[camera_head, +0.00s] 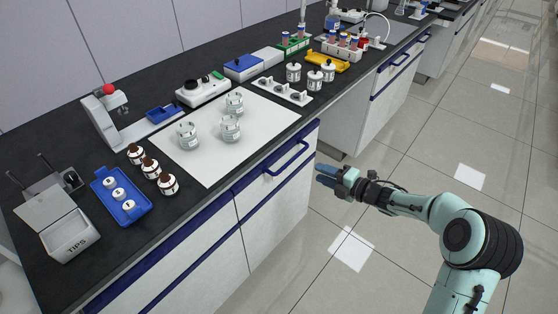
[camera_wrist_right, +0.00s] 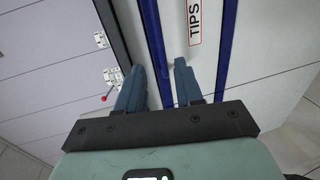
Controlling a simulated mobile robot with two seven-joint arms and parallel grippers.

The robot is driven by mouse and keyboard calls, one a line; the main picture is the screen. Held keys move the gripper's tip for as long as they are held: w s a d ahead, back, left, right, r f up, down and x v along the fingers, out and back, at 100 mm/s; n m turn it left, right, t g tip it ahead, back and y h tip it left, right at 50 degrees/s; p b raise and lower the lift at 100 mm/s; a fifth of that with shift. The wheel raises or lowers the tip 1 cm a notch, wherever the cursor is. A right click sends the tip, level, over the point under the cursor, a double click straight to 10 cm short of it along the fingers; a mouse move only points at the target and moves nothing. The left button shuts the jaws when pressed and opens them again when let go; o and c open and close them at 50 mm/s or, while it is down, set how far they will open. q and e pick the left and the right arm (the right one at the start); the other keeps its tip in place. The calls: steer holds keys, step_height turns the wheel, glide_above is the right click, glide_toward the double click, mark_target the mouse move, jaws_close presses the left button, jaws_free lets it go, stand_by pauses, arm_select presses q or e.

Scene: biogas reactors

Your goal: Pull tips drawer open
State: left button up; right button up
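The tips drawer shows in the right wrist view as a pale front with a red-edged TIPS label (camera_wrist_right: 194,20), between two blue strips. In the head view a drawer front (camera_head: 262,187) with a blue bar handle (camera_head: 288,159) is at the right end of the near bench and looks flush with it; its label cannot be read there. My right gripper (camera_head: 325,175) is in front of and to the right of this handle, apart from it. In the right wrist view its two blue fingers (camera_wrist_right: 160,82) are spread with nothing held between them. My left gripper is not in view.
The bench top (camera_head: 120,235) carries a white TIPS box (camera_head: 68,228), a blue tray (camera_head: 120,195), brown bottles (camera_head: 150,168) and glass jars on a white mat (camera_head: 200,170). Another bench unit (camera_head: 385,95) stands farther back. The tiled floor (camera_head: 370,260) is clear.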

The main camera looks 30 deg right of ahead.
mark_target(291, 159)
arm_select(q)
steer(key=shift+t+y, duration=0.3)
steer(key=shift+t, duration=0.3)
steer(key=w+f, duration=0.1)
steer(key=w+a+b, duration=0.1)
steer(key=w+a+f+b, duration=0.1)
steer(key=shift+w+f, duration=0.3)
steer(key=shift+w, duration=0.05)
arm_select(e)
steer(key=x, duration=1.3)
steer(key=shift+a+r, duration=0.1)
jaws_close()
